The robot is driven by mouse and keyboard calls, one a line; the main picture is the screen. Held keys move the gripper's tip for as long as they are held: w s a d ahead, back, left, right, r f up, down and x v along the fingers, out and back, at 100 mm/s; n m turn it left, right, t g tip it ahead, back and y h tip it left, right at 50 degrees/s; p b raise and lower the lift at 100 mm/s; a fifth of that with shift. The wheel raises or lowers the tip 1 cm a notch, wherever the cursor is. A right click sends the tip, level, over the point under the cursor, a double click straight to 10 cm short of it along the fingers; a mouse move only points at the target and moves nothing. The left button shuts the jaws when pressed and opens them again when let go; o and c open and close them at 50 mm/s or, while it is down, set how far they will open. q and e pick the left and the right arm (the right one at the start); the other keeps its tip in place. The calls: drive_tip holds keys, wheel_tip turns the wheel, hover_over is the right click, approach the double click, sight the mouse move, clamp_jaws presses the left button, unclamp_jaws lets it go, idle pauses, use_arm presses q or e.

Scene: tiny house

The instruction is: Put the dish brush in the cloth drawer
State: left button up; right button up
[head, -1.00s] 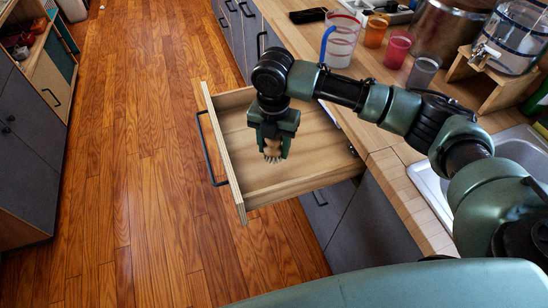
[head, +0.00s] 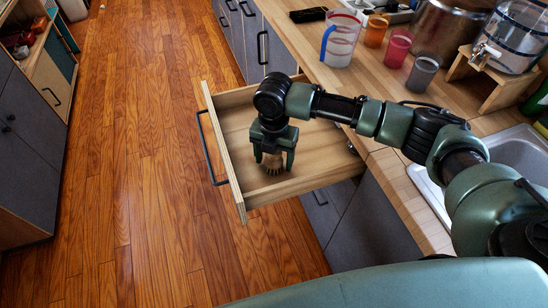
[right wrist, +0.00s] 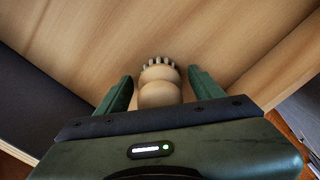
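The cloth drawer (head: 310,159) is pulled out from the counter, with a bare wooden floor. The dish brush (head: 273,165), pale wood with bristles at its lower end, is inside the drawer's outline, at or close to its floor. My right gripper (head: 273,157) points down over the drawer with its fingers on both sides of the brush. In the right wrist view the brush (right wrist: 160,88) sits between the two spread fingers (right wrist: 160,84), with a narrow gap on each side. The gripper hides the brush's upper part. My left gripper is out of view.
The counter holds a clear cup with a blue handle (head: 341,42), an orange cup (head: 376,31), a pink cup (head: 397,47), a grey cup (head: 421,74) and a dispenser (head: 508,40). A sink (head: 518,152) is at right. The wooden floor (head: 130,160) left of the drawer is clear.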

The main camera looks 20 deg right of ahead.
wheel_tip(320, 180, up, 12)
drive_tip(key=shift+r, duration=0.15)
idle(0.5)
